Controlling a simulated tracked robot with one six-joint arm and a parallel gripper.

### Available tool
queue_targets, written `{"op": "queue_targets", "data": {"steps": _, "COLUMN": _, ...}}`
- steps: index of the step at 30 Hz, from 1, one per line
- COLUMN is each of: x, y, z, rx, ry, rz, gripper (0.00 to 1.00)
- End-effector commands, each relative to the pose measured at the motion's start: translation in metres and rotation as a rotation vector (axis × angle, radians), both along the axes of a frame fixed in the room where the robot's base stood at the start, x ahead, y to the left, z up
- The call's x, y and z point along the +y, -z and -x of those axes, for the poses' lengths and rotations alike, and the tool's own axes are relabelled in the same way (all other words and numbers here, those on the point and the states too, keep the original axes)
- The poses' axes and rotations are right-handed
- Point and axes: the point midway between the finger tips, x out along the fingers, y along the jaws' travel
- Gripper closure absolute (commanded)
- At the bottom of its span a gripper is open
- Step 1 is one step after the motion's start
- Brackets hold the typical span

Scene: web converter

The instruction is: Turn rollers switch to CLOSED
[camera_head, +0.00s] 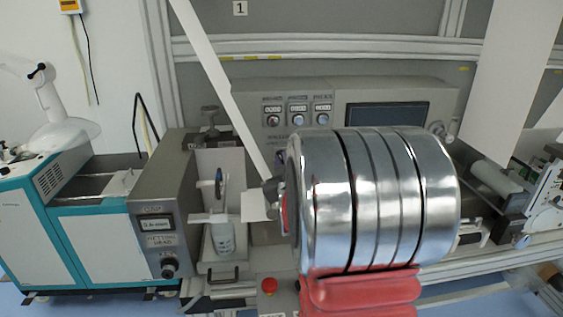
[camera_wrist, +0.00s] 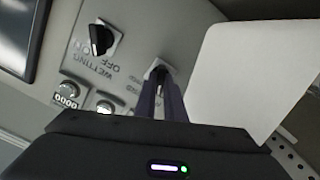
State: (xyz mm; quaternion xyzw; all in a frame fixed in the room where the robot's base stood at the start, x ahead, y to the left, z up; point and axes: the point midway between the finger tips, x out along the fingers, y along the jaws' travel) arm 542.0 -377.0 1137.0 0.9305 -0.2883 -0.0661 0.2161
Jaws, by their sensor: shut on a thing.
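The grey control panel (camera_head: 305,88) stands behind my arm in the head view. In the wrist view, the two dark fingers of my gripper (camera_wrist: 161,92) reach up to a switch knob (camera_wrist: 159,71) on the panel and are shut on it. The knob sits beside the wetting switch, in the place of the rollers switch. Its label is mostly hidden by the fingers, so its setting cannot be read. In the head view my arm hides most of the gripper and this part of the panel.
The black wetting switch (camera_wrist: 100,39), marked OFF and ON, is close left of the fingers. Dials (camera_wrist: 68,91) sit below it. A pale web sheet (camera_wrist: 245,75) hangs close on the right. A red button (camera_head: 269,286) stands below in the head view.

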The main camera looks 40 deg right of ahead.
Motion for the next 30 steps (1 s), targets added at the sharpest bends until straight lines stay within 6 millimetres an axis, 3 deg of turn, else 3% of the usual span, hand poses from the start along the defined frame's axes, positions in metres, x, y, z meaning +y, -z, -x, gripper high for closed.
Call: {"op": "queue_targets", "data": {"steps": 30, "x": 0.0006, "y": 0.0041, "z": 0.0005, "rx": -0.457, "ry": -0.003, "rz": -0.686, "gripper": 1.0}}
